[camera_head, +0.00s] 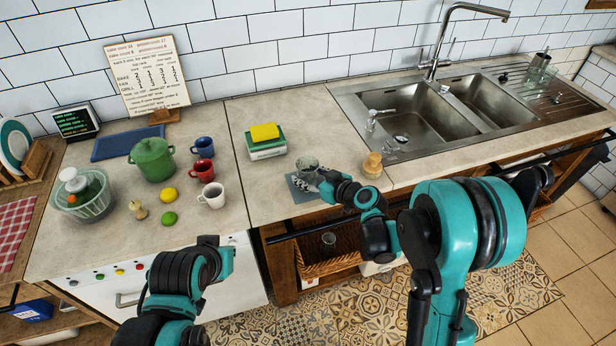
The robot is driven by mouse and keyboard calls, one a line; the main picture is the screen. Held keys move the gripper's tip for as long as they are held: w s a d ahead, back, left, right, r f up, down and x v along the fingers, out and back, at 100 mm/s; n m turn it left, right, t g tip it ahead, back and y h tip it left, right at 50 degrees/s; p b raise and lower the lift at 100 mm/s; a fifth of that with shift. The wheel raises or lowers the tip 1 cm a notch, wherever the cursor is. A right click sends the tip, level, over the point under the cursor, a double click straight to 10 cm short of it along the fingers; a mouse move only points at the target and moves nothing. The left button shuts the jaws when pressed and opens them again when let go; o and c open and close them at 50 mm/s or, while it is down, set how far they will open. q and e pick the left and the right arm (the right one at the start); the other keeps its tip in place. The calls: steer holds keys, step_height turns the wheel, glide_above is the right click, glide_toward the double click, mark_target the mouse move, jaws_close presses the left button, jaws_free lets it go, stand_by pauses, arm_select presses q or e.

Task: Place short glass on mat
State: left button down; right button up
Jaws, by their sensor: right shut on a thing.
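The short glass (307,163) is a small clear tumbler at the front middle of the counter, at the back part of a grey-blue mat (301,194). My right gripper (318,176) reaches in from the right and is shut on the glass. The gripper covers part of the glass and mat, so I cannot tell whether the glass bottom touches the mat. My left arm's end (222,262) is low in front of the white oven; its fingers do not show clearly.
A yellow and green stack (266,141) stands behind the mat. A wooden jar (372,165) is to its right, near the sink (430,112). Mugs (212,196), fruit and a green pot (153,160) stand to the left.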

steer(key=shift+f, duration=0.15)
steer(key=o, duration=1.4)
